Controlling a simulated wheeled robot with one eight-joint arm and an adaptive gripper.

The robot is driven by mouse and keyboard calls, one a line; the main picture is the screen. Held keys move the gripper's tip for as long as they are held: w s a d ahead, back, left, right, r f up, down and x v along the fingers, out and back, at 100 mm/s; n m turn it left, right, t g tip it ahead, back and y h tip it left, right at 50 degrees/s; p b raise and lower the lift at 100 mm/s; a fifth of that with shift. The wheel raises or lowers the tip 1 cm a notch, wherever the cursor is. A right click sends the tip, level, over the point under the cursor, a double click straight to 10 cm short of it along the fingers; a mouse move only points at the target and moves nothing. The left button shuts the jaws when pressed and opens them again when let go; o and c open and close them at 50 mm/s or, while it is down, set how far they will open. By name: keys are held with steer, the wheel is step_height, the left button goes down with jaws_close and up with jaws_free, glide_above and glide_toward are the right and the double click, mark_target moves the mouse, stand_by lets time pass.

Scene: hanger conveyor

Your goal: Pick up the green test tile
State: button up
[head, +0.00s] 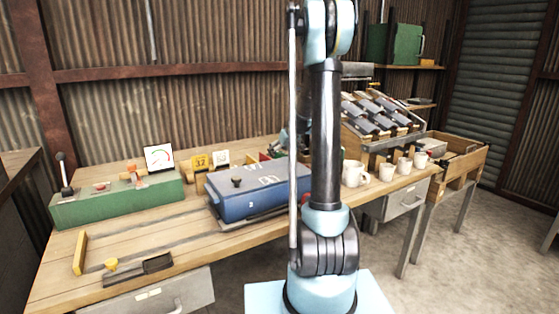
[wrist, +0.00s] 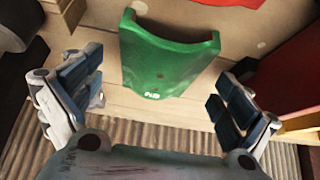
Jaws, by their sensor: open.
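The green test tile (wrist: 168,58) is a curved green piece with small white marking near its lower edge, in the upper middle of the wrist view. It lies on a pale wooden surface. My gripper (wrist: 157,88) is open, with one blue-padded finger to the left of the tile and the other to its lower right. Neither finger appears closed on it. In the head view my arm stands in front of the bench, and I cannot make out the tile there.
A blue case (head: 258,191) lies mid-bench, with a green control box (head: 118,201) to its left. White mugs (head: 354,173) stand to the right of my arm. In the wrist view a red panel (wrist: 296,82) is at the right and a dark round object (wrist: 14,50) at the left.

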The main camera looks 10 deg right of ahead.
mark_target(281, 155)
steer(key=shift+x, duration=0.95)
steer(key=shift+c, duration=0.6)
steer(key=c, duration=1.2)
steer(key=shift+o, duration=0.2)
steer(key=shift+r, duration=0.1)
step_height(281, 155, up, 18)
steer(key=shift+s, duration=0.15)
